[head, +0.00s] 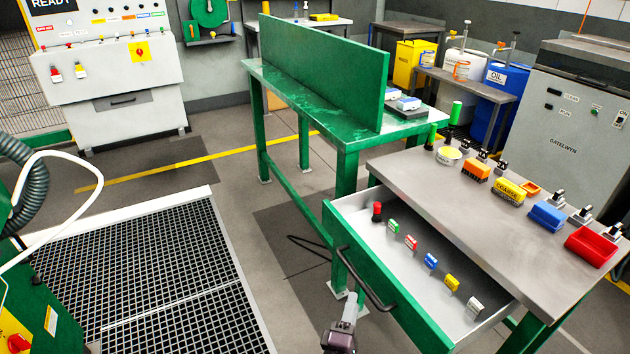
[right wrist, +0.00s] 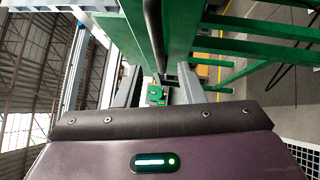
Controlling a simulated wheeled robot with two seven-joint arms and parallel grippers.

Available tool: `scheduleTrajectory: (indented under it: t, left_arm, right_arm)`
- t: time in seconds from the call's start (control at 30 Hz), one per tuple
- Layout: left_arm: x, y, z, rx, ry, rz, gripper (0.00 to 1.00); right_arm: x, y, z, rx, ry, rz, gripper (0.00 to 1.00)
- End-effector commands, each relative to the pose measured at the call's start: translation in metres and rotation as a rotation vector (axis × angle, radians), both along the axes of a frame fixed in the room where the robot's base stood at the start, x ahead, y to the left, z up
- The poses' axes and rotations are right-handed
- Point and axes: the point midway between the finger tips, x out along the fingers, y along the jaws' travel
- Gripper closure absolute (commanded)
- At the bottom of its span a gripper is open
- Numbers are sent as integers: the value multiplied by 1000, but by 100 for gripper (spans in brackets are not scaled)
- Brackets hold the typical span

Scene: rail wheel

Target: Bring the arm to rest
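My right gripper (head: 346,314) shows at the bottom edge of the head view, below and in front of the open drawer's dark bar handle (head: 358,280). In the right wrist view, the two grey fingers of this gripper (right wrist: 160,84) stand apart with nothing held between them. The dark handle (right wrist: 153,28) shows beyond the fingertips, close to the green drawer front (right wrist: 185,25). From these views I cannot tell the exact gap between fingers and handle. My left gripper is not in view.
The pulled-out drawer (head: 405,238) holds a red-topped item (head: 377,212) and several coloured blocks. A grey-topped bench (head: 470,200) stands above it, with brushes and bins. A green table (head: 310,108) stands behind. Floor grating (head: 150,270) lies left.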

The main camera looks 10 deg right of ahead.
Motion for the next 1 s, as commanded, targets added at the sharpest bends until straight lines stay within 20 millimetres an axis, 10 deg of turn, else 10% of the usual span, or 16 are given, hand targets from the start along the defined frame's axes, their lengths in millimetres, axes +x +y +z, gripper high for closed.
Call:
scheduleTrajectory:
  t: [0.17,0.37,0.7,1.0]
  left_arm:
    - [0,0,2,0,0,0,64]
    - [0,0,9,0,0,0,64]
    - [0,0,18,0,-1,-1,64]
    - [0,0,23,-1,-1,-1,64]
  right_arm:
    - [-4,-3,-36,88,59,46,65]
    - [-45,-17,-162,450,294,119,65]
    - [-224,-59,-346,1109,735,-179,65]
    - [-378,-86,-400,1428,929,-621,65]
